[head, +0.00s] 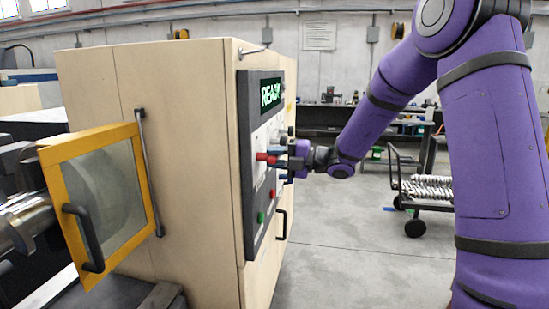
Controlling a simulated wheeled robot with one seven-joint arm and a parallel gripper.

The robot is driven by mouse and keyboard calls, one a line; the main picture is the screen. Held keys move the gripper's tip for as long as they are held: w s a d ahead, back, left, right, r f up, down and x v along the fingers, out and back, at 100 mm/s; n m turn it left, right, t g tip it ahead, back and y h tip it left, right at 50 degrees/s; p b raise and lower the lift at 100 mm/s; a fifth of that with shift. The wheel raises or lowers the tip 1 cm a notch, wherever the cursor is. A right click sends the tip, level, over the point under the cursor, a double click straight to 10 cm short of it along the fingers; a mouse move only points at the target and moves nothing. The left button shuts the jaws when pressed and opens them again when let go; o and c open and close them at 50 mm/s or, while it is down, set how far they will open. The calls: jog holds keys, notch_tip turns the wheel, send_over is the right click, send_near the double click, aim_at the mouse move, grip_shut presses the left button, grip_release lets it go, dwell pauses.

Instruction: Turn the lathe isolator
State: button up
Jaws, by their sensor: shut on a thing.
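The lathe's dark control panel (249,190) is on the side of the cream cabinet, right of the yellow-framed door. A red handle (264,157), which looks like the isolator, sticks out from the panel at mid height.
A display (271,93) reading READY is above my gripper. A green button (261,217) is below it. The yellow-framed door (146,180) stands at the left. A cart (428,188) with metal parts is on the floor at right. The floor between cabinet and cart is clear.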

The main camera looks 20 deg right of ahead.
jog(key=shift+f+m, duration=0.1)
jog(key=shift+m, duration=0.2)
jog(key=o, duration=0.7)
jog(key=shift+d, duration=0.15)
jog(key=v, duration=1)
jog(key=shift+s+d, duration=0.25)
